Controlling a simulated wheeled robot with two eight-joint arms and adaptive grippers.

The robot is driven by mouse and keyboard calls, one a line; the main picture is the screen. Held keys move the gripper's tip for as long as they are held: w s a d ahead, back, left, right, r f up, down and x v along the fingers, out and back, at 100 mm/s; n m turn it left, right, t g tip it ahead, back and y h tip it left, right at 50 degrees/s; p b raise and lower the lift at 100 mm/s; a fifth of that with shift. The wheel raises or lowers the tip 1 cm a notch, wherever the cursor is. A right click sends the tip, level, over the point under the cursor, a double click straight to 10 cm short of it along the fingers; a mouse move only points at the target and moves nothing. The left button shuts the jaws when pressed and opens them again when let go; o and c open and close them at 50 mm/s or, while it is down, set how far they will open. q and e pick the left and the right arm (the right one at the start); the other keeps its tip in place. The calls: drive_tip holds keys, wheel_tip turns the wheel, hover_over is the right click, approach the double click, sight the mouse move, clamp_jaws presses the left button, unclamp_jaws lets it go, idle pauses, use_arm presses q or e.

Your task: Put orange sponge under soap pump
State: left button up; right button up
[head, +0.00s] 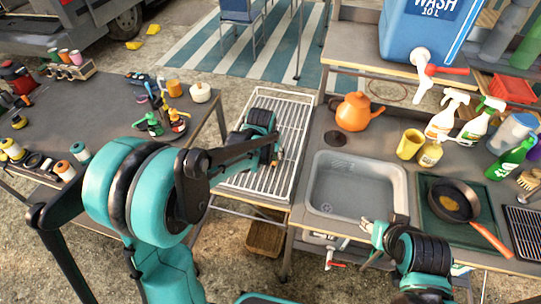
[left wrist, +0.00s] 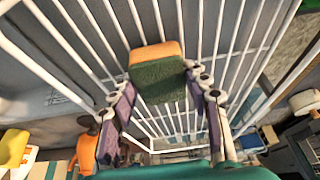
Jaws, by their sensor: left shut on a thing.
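The orange sponge (left wrist: 158,52) has a dark green scouring side. In the left wrist view it is between the two fingers of my left gripper (left wrist: 163,105), which is shut on it over a white wire rack. In the head view my left gripper (head: 272,155) is over the rack, largely hidden by its own wrist; a small orange bit shows beside it. A small yellow bottle with a pale top (head: 430,153) stands behind the sink and may be the soap pump; I cannot tell for sure. My right gripper (head: 374,232) is at the sink's front edge, its fingers unclear.
The white rack (head: 290,125) stands left of the grey sink (head: 355,185). An orange kettle (head: 353,112), yellow cup (head: 410,143), spray bottles (head: 447,115) and a green bottle (head: 511,158) crowd the counter. A pan (head: 453,198) lies right of the sink. The sink basin looks empty.

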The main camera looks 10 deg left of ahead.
use_arm(q)
drive_tip(key=shift+f, duration=0.2)
drive_tip(key=o, duration=0.7)
